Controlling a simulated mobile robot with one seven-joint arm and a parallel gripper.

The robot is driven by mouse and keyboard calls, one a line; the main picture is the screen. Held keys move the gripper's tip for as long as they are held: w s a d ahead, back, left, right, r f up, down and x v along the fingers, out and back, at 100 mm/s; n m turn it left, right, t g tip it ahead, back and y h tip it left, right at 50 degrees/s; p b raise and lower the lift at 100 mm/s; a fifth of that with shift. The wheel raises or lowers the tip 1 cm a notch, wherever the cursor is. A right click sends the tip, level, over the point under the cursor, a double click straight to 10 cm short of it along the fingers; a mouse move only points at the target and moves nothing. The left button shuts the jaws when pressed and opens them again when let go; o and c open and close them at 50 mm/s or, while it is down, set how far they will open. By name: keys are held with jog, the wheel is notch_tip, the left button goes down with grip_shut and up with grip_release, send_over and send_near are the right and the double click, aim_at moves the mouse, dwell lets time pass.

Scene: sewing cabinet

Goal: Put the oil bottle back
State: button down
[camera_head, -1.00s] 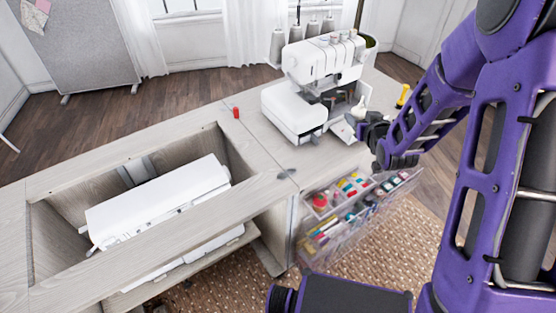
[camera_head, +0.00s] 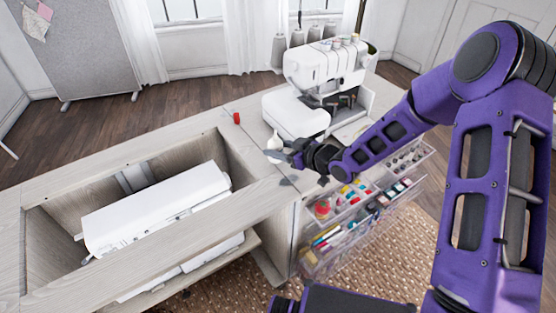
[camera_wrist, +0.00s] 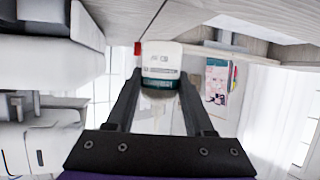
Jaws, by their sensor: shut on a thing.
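The oil bottle is a small white bottle with a thin spout (camera_head: 276,141). It stands upright in my gripper (camera_head: 273,154), above the cabinet top near the front left of the white overlock machine. The bottle's base is partly hidden by the fingers in the head view.
The overlock machine (camera_head: 325,68) stands right behind the gripper. A red spool (camera_head: 237,118) sits on the cabinet top (camera_head: 255,135). A white sewing machine (camera_head: 155,205) lies in the cabinet's open well at left. Open clear drawers (camera_head: 345,235) with coloured supplies project below my arm.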

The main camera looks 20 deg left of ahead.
jog(key=shift+f+b, duration=0.3)
jog(key=shift+f, duration=1.55)
jog(key=shift+f, duration=0.1)
jog(key=shift+f, duration=0.15)
jog(key=shift+c, duration=1.4)
grip_release()
jog(key=shift+r, duration=0.2)
jog(key=shift+d+r, duration=0.15)
jog(key=shift+d, duration=0.1)
jog(key=p+v, duration=0.1)
jog(key=v, duration=1)
jog(key=shift+s+d+r, duration=0.15)
jog(key=shift+s+r, duration=0.05)
